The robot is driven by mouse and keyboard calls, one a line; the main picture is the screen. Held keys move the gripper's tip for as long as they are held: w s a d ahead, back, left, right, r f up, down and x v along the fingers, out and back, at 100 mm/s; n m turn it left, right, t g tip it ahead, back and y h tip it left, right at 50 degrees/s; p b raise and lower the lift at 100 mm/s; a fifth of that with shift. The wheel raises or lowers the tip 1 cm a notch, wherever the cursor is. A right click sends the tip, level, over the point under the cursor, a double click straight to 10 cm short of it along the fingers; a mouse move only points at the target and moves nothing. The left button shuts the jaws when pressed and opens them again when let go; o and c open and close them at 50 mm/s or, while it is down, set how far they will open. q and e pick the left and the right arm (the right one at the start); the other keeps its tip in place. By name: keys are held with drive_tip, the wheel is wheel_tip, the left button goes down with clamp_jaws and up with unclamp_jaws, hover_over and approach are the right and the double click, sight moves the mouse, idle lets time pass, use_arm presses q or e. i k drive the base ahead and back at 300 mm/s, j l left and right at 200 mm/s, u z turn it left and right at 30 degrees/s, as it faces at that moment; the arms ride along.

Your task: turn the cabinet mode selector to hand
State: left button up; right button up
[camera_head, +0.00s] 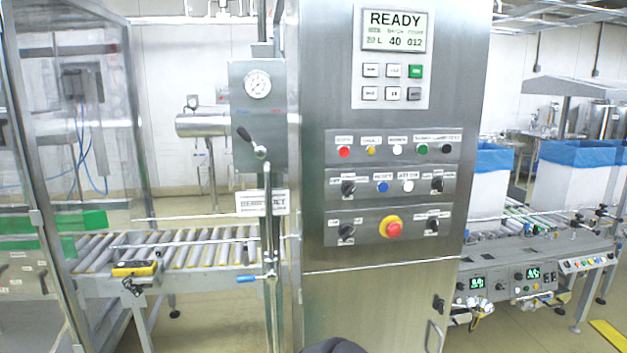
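The steel cabinet (385,290) stands upright in the middle, facing me. Its middle row has a black selector at the left (348,188) and another black selector at the right (437,185). Its bottom row has a lower left selector (346,231) and a lower right selector (432,226). The labels above them are too small to read, so I cannot tell which is the mode selector or where it points. Neither gripper is in view; only a dark rounded shape shows at the bottom edge.
A red emergency stop (393,229) sits between the lower selectors. Blue (383,187) and white (408,186) buttons sit between the upper ones. A display (395,32) reads READY. A vertical pipe with a lever (250,141) stands left of the cabinet. Roller conveyors flank it.

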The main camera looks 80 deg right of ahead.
sight(347, 189)
drive_tip(key=z, duration=3.2)
